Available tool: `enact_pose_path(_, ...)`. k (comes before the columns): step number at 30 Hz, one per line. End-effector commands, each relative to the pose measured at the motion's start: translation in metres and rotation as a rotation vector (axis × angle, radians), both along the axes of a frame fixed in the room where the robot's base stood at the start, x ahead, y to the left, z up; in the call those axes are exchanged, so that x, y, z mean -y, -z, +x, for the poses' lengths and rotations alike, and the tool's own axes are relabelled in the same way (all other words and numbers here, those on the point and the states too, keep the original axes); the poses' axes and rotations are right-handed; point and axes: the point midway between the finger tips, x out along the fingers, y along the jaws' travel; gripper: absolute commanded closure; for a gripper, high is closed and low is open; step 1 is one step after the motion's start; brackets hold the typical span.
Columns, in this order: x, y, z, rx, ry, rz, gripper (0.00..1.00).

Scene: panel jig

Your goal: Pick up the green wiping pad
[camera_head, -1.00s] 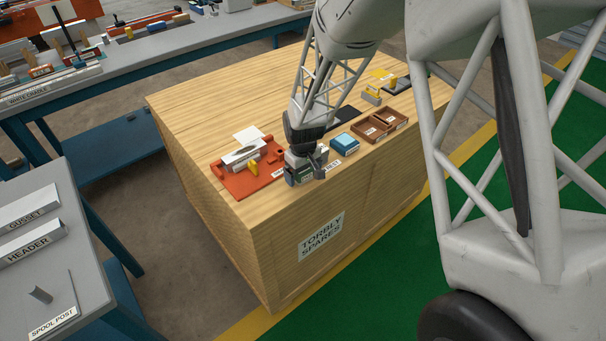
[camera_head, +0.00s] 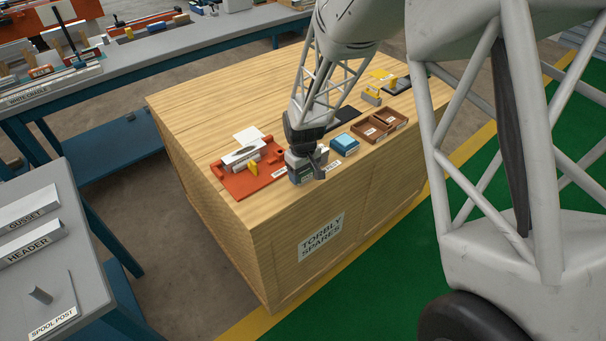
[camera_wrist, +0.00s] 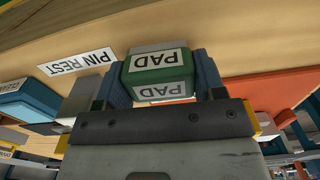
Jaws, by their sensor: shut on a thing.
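The green wiping pad (camera_wrist: 158,74) has a grey part along its far edge and white PAD labels on two faces in the wrist view. My gripper (camera_wrist: 161,80) is shut on it, one blue-grey finger against each side. In the head view, my gripper (camera_head: 308,172) is at the front edge of the wooden crate top (camera_head: 220,95), and it largely hides the pad there. I cannot tell whether the pad touches the crate top.
An orange fixture (camera_head: 262,184) with grey and yellow parts lies left of my gripper. Bare wood lies behind.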

Motion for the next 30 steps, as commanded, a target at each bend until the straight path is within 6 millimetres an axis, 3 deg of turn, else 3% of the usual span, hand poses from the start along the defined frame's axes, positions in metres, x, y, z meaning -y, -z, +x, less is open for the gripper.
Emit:
enact_pose_path(11,0.0,-0.008,0.0,0.002,0.0,0.001,0.6)
enact_pose_path(19,0.0,-0.038,0.001,0.003,0.0,0.001,0.6)
enact_pose_path(30,0.02,-0.041,-0.052,0.001,0.0,0.001,0.6)
